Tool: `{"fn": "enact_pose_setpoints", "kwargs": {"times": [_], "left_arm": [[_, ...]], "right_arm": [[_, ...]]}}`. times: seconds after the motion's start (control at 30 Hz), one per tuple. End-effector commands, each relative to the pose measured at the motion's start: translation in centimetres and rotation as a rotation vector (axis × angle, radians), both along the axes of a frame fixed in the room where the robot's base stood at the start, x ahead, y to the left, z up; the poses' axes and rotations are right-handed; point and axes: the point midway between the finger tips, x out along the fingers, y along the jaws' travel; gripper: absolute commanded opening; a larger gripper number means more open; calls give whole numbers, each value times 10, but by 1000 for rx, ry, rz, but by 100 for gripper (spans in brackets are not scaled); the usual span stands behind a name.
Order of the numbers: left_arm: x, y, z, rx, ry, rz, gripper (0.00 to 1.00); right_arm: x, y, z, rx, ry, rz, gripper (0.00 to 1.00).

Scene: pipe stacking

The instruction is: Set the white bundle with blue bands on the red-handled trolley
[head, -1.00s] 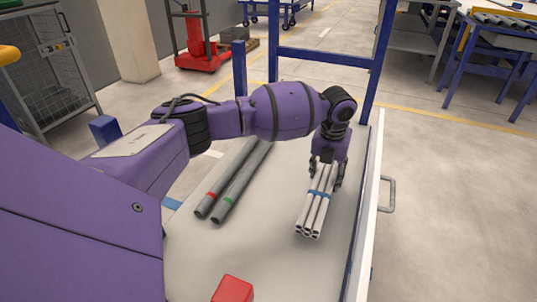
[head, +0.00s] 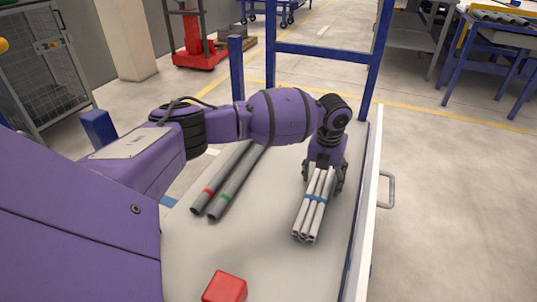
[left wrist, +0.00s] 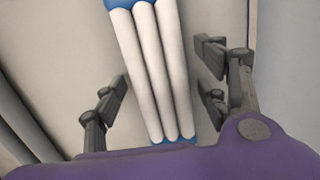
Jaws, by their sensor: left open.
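The white bundle (head: 307,221) is several white pipes held by blue bands. It lies on a pale flat bed (head: 270,250) with blue posts, its near end toward me. My left gripper (head: 322,182) is over the bundle's far part, open, with its fingers on either side. In the left wrist view the bundle (left wrist: 152,70) runs between the parted fingers of the gripper (left wrist: 160,92), with gaps on both sides and a blue band at each end of the visible length. I cannot make out a red-handled trolley for certain. My right gripper is out of view.
Two grey pipes, one with a red band (head: 207,191) and one with a green band (head: 226,197), lie left of the bundle. A red block (head: 225,287) is at the near edge. A blue frame (head: 322,53) stands at the far end. A red wheeled stand (head: 196,45) is farther back.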

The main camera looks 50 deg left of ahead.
Motion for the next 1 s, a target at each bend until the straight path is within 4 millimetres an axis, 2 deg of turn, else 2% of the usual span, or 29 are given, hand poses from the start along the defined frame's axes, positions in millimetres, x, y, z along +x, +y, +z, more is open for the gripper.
{"fn": "enact_pose_setpoints", "kwargs": {"times": [0.17, 0.4, 0.6, 0.8, 1.0], "left_arm": [[0, -1, 21, -1, -6, 0, 67], [-5, -4, 75, -1, -9, -1, 67], [-9, -6, 109, 0, -7, 0, 67], [-11, -7, 123, -1, -4, 0, 67], [-12, -7, 123, -1, -3, 0, 67]], "right_arm": [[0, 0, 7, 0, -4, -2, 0], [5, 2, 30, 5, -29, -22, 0], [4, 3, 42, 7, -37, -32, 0], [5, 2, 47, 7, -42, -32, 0], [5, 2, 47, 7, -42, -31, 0]]}}
